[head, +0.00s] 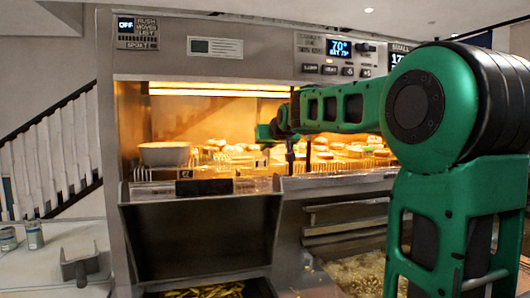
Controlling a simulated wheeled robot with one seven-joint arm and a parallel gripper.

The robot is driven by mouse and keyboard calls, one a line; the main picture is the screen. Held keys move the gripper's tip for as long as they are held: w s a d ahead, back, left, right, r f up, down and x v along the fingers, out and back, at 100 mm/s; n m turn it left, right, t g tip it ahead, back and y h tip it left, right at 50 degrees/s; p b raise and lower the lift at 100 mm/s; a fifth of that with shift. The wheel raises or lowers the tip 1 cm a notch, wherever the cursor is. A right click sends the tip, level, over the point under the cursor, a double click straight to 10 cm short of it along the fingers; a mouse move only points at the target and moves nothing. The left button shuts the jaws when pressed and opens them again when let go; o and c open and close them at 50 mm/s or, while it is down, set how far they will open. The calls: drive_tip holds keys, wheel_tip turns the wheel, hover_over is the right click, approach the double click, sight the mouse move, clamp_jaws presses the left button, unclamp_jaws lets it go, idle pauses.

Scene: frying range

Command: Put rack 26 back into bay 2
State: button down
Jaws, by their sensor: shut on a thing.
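My gripper (274,134) is at the end of my green arm, in front of the lit heated cabinet. It is small in the head view and partly covered by my own arm links. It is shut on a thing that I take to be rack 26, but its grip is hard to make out. Wire racks (244,157) show below and to the left of the gripper, behind the cabinet's front ledge. I cannot read a rack number or tell which bay is bay 2.
A pale bowl (164,154) stands at the cabinet's left. Several round food items (352,151) lie under the lamps. Below are an open steel bin (200,238) and a fryer basket (362,270). A counter (60,250) with cans is at left.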

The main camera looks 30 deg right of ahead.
drive_tip(key=shift+f, duration=0.9)
drive_tip(key=c, duration=1.9)
unclamp_jaws()
drive_tip(key=shift+r, duration=0.1)
drive_tip(key=shift+r, duration=0.3)
drive_tip(key=v, duration=1.2)
